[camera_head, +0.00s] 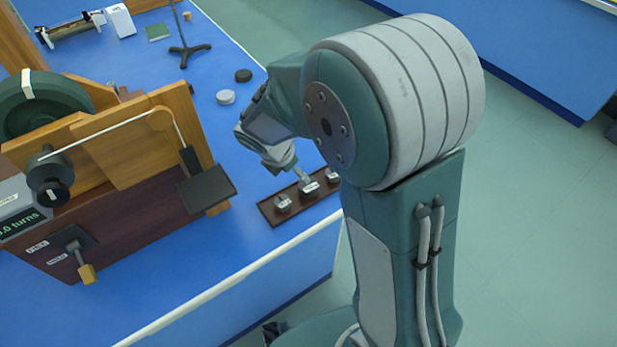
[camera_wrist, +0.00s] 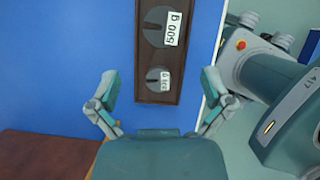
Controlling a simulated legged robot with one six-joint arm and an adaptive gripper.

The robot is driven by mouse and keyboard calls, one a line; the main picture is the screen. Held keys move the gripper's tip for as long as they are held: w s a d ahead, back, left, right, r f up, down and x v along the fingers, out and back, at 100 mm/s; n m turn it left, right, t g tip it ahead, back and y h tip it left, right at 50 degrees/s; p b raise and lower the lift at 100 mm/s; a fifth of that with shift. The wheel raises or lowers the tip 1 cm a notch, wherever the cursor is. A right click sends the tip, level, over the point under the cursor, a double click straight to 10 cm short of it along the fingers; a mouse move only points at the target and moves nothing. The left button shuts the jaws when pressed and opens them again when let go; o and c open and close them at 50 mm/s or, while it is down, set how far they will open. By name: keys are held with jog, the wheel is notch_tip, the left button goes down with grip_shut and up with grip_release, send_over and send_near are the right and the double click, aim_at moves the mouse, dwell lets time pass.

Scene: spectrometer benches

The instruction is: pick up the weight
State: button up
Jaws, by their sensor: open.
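A dark brown tray (camera_head: 268,212) lies near the bench edge in the head view, with three small grey weights: a left one (camera_head: 283,204), a middle one (camera_head: 309,187) and a right one (camera_head: 332,175). My gripper (camera_head: 287,163) is over the tray, partly hidden by my arm. In the wrist view, my gripper (camera_wrist: 159,77) is open and empty, its fingers spread on either side of the tray (camera_wrist: 143,57). A slotted round weight (camera_wrist: 154,27) labelled 500 g is farther up. A smaller labelled weight (camera_wrist: 152,82) sits between the fingers; its label is hard to read.
A wooden apparatus (camera_head: 130,160) with a crank, wheel and display fills the bench left of the tray. Behind stand a grey disc (camera_head: 225,97), a dark disc (camera_head: 243,75) and a stand (camera_head: 187,52). The blue bench (camera_head: 260,260) is clear in front of the tray.

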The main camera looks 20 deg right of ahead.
aim_at(308, 185)
jog(key=x, duration=0.5)
jog(key=shift+f, duration=0.25)
jog(key=x, duration=0.5)
jog(key=shift+d+r, duration=0.1)
jog(key=shift+d, duration=0.1)
jog(key=shift+a, duration=0.1)
jog(key=c, duration=1.2)
